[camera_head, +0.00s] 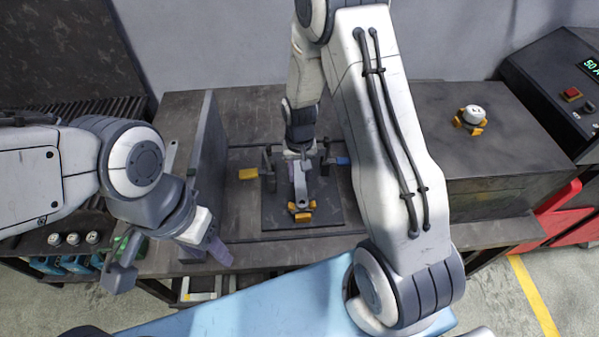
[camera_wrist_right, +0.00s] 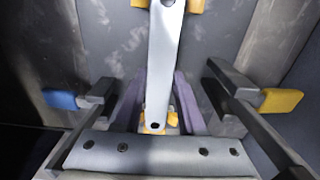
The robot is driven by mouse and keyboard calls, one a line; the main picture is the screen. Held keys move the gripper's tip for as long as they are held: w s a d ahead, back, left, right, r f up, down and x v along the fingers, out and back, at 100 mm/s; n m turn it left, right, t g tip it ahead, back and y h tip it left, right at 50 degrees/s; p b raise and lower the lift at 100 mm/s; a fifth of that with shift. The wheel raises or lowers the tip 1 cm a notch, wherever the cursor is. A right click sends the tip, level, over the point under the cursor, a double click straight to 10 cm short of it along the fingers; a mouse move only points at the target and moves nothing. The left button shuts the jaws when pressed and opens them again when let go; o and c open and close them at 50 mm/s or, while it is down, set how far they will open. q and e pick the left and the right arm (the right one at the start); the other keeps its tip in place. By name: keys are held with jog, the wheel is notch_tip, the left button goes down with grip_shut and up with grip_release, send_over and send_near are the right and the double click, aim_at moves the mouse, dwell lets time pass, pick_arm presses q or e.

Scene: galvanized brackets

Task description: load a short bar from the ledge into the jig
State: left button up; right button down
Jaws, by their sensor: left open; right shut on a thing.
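A short pale-grey bar (camera_head: 300,183) with holes is in my right gripper (camera_head: 297,163), above or on the jig. In the right wrist view the bar (camera_wrist_right: 163,65) runs between purple fingers (camera_wrist_right: 160,110), which are shut on it. Its far end reaches an orange block (camera_wrist_right: 193,5); another orange part shows at its near end. The jig (camera_head: 325,212) is a dark plate with a yellow-handled clamp (camera_head: 249,173) and a blue-handled clamp (camera_head: 342,161) at its sides. I cannot tell whether the bar rests fully. My left gripper (camera_head: 170,262) is open and empty, left of the jig.
An upright dark panel (camera_head: 207,145) stands between the jig and the left side. A white knob with orange feet (camera_head: 470,118) sits on the dark box (camera_head: 500,160) at right. A control console (camera_head: 560,85) stands beyond it. Blue bins (camera_head: 75,265) are at lower left.

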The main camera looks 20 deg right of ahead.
jog(key=shift+f, duration=0.3)
jog(key=c, duration=0.5)
grip_release()
jog(key=shift+r, duration=0.35)
notch_tip(320, 180, up, 12)
jog(key=f+b, duration=0.1)
jog(key=b, duration=0.1)
jog(key=s+a+r+n, duration=0.2)
jog(key=s+a+r, duration=0.1)
jog(key=a+r, duration=0.15)
jog(key=s+a+r+n, duration=0.1)
jog(key=s+a+n, duration=0.2)
jog(key=s, duration=0.4)
jog(key=s+a+r+n, duration=0.1)
jog(key=s+a+n, duration=0.1)
jog(key=s, duration=0.4)
jog(key=s+a+r+n+y, duration=0.1)
jog(key=s+a+n, duration=0.2)
jog(key=s, duration=0.4)
jog(key=shift+s+a+r+n, duration=0.3)
jog(key=shift+s+a+r, duration=0.1)
jog(key=shift+a, duration=0.4)
